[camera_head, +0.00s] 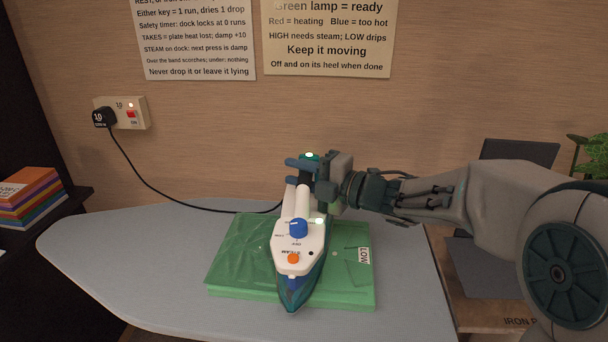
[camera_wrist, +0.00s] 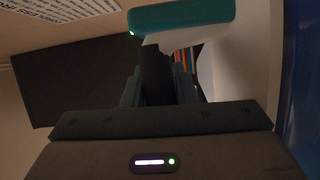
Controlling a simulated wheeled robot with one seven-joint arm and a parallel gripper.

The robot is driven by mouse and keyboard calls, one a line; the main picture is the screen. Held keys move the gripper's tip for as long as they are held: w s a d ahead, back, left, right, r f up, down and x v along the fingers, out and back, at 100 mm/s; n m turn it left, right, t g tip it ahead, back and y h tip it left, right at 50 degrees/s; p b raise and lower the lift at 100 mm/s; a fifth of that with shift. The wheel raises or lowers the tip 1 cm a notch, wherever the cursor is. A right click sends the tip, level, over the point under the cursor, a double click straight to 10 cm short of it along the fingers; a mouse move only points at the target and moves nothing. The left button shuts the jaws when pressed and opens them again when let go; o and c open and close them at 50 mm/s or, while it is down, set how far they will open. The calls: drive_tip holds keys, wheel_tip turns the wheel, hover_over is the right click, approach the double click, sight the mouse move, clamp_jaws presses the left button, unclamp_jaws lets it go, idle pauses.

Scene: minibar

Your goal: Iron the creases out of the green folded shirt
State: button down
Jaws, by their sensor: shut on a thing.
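The green folded shirt (camera_head: 352,290) lies on the ironing board, with raised creases on its left part and a "LOW" tag (camera_head: 364,255) at its right edge. The iron (camera_head: 300,258) is over the middle of the shirt, its tip toward the front edge. It has a white top, a blue dial, an orange button and a teal body. My gripper (camera_head: 305,172) is shut on the iron's handle at the rear. The iron's plate is hidden, so I cannot tell whether it touches the cloth. The wrist view shows the iron's teal part (camera_wrist: 182,15) close up.
The grey ironing board (camera_head: 130,255) has free room left of the shirt. A black cord runs from the iron to a wall socket (camera_head: 133,113) with a red switch. A dark stand (camera_head: 480,265) is at right. Two notices (camera_head: 327,38) hang on the wall.

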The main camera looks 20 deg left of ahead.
drive_tip(key=shift+s+a+r, duration=0.1)
drive_tip(key=shift+a, duration=0.25)
drive_tip(key=shift+a, duration=0.15)
drive_tip(key=shift+s+a+b, duration=0.25)
drive_tip(key=shift+a+b, duration=0.2)
drive_tip(key=shift+a, duration=0.55)
drive_tip(key=shift+a, duration=0.15)
drive_tip(key=shift+s+a+f+b, duration=0.1)
drive_tip(key=shift+s+a+b, duration=0.1)
drive_tip(key=shift+a, duration=0.35)
drive_tip(key=shift+s+a+f+b, duration=0.1)
drive_tip(key=shift+a+b, duration=0.1)
drive_tip(key=shift+a, duration=0.3)
drive_tip(key=shift+a, duration=0.1)
drive_tip(key=shift+s+a, duration=0.2)
drive_tip(key=shift+a, duration=0.4)
drive_tip(key=shift+s+a, duration=0.15)
drive_tip(key=shift+a, duration=0.4)
